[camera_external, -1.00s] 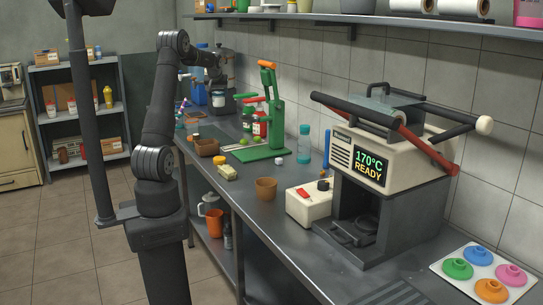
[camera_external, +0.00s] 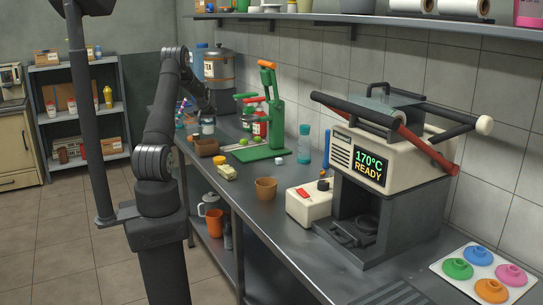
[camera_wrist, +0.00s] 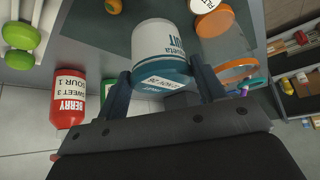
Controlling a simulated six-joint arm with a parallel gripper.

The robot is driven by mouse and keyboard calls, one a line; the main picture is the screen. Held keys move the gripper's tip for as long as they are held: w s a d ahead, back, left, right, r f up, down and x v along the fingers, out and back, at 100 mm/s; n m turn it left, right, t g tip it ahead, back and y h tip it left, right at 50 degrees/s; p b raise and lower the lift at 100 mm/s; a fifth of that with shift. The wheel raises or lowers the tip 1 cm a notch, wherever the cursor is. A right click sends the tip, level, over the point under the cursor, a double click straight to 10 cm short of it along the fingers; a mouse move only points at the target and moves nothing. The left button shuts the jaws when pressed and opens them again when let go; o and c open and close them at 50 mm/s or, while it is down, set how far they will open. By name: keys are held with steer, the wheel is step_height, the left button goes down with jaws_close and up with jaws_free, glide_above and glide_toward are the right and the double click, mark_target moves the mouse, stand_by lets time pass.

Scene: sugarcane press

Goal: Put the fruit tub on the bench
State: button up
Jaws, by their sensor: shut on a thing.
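The fruit tub (camera_wrist: 160,50) is white with a blue-teal band and printed lettering. In the wrist view it sits between the two fingers of my gripper (camera_wrist: 163,88), which is shut on it. In the external view the tub (camera_external: 208,127) shows small, just below my gripper (camera_external: 207,110), low over the far part of the metal bench (camera_external: 245,190). I cannot tell whether its base touches the bench.
A brown box (camera_external: 207,147) and a green press (camera_external: 275,125) stand near the tub. Red (camera_wrist: 68,95) and green bottles are close by in the wrist view. A large urn (camera_external: 219,68) stands behind. Bare bench lies nearer, around a brown cup (camera_external: 266,189).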

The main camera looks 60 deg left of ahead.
steer(key=a, duration=0.1)
steer(key=s+a+f, duration=0.1)
steer(key=a+f, duration=0.1)
steer(key=shift+s, duration=0.25)
steer(key=shift+f, duration=1.95)
steer(key=shift+f, duration=0.1)
steer(key=o, duration=1.1)
steer(key=shift+f, duration=0.1)
steer(key=shift+o, duration=0.2)
steer(key=shift+d+r, duration=0.1)
steer(key=shift+r, duration=0.2)
steer(key=v, duration=1.1)
steer(key=shift+s+d+r, duration=0.15)
steer(key=shift+r, duration=0.2)
steer(key=shift+c, duration=1.4)
